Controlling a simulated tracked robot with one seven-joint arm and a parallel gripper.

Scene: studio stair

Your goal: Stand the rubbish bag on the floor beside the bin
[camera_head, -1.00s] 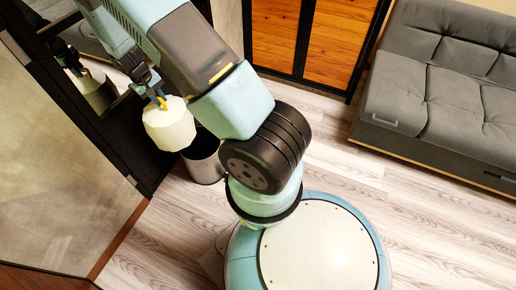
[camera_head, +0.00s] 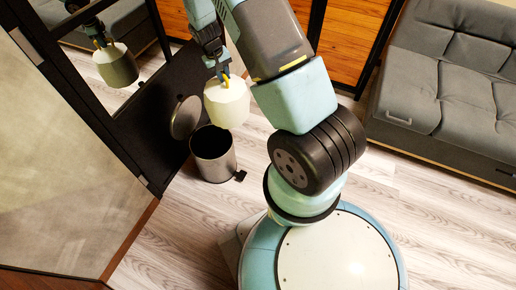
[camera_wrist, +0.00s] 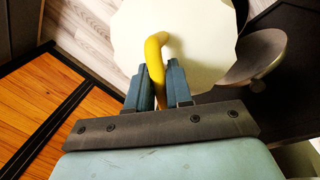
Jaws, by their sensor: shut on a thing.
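The rubbish bag (camera_head: 227,104) is a cream, faceted bag with a yellow tie at its top. My gripper (camera_head: 222,76) is shut on the yellow tie, and the bag hangs upright below it. In the wrist view the bag (camera_wrist: 190,35) fills the top middle, and the jaws of my gripper (camera_wrist: 160,85) close around the tie. The bin (camera_head: 213,158) is a metal pedal bin on the floor, with its round lid (camera_head: 185,117) open. The bag hangs up and to the right of the bin in the head view. Part of the open lid (camera_wrist: 258,58) shows in the wrist view.
A dark panel and mirror (camera_head: 108,55) stand behind the bin and reflect the bag. A grey sofa (camera_head: 450,90) is at the right. Wooden doors (camera_head: 350,40) are at the back. Bare wooden floor (camera_head: 190,225) lies in front of the bin.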

